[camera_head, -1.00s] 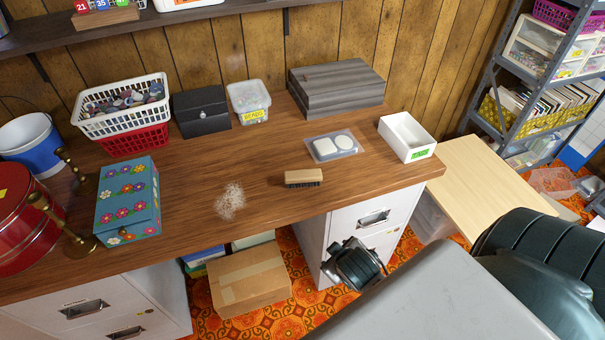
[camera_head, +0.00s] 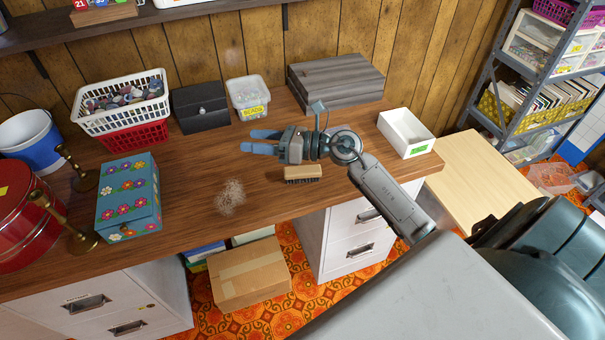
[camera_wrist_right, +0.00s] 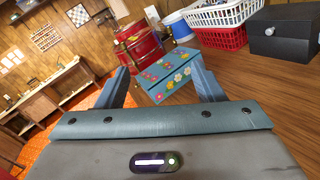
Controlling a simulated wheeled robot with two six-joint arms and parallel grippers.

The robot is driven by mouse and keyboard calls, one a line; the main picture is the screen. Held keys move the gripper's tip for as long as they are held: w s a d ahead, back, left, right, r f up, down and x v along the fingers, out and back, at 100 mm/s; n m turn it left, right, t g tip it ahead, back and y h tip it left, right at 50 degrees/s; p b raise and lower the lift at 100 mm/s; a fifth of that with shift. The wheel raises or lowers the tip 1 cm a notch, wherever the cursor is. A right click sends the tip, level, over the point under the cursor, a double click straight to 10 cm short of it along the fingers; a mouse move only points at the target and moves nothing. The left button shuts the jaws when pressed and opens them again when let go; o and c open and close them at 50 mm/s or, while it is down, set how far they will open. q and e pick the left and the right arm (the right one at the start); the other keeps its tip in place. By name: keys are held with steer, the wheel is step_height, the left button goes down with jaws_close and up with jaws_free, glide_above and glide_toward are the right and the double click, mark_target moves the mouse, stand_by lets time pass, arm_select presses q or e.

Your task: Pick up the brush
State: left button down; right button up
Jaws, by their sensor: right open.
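The brush (camera_head: 303,174), a small block with a tan wooden back and dark bristles, lies on the wooden desk (camera_head: 185,210) near its front edge. My right gripper (camera_head: 262,142) is above the desk, behind and left of the brush, with its blue fingers pointing left. It is open and empty. In the right wrist view the fingers (camera_wrist_right: 160,88) stand apart, with the flowered box (camera_wrist_right: 168,75) in the background between them; the brush does not show there. My left gripper is not in view.
A pale dust patch (camera_head: 230,197) lies left of the brush. The flowered blue box (camera_head: 128,200), baskets (camera_head: 122,105), black box (camera_head: 200,108), bead tub (camera_head: 248,98) and grey case (camera_head: 336,82) stand around the desk. A white tray (camera_head: 405,133) stands at the right.

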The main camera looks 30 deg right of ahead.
steer(key=w+d+f+n+g+h, duration=0.1)
steer(key=d+f+n+g+h, duration=0.2)
steer(key=f+n+g, duration=0.15)
steer(key=n+g+h, duration=0.2)
steer(key=g+h, duration=0.3)
steer(key=h, duration=0.2)
glide_toward(304, 170)
steer(key=shift+n, duration=0.25)
steer(key=p+x, duration=0.1)
steer(key=x, duration=0.4)
steer(key=shift+s+f, duration=0.1)
steer(key=shift+f, duration=0.05)
steer(key=p+x, duration=0.2)
steer(key=x, duration=0.1)
steer(key=p+x, duration=0.1)
steer(key=shift+w+a+f, duration=0.25)
steer(key=shift+w+a, duration=0.05)
steer(key=shift+w, duration=0.05)
steer(key=shift+f, duration=0.25)
steer(key=shift+f+b, duration=0.2)
steer(key=shift+b, duration=0.4)
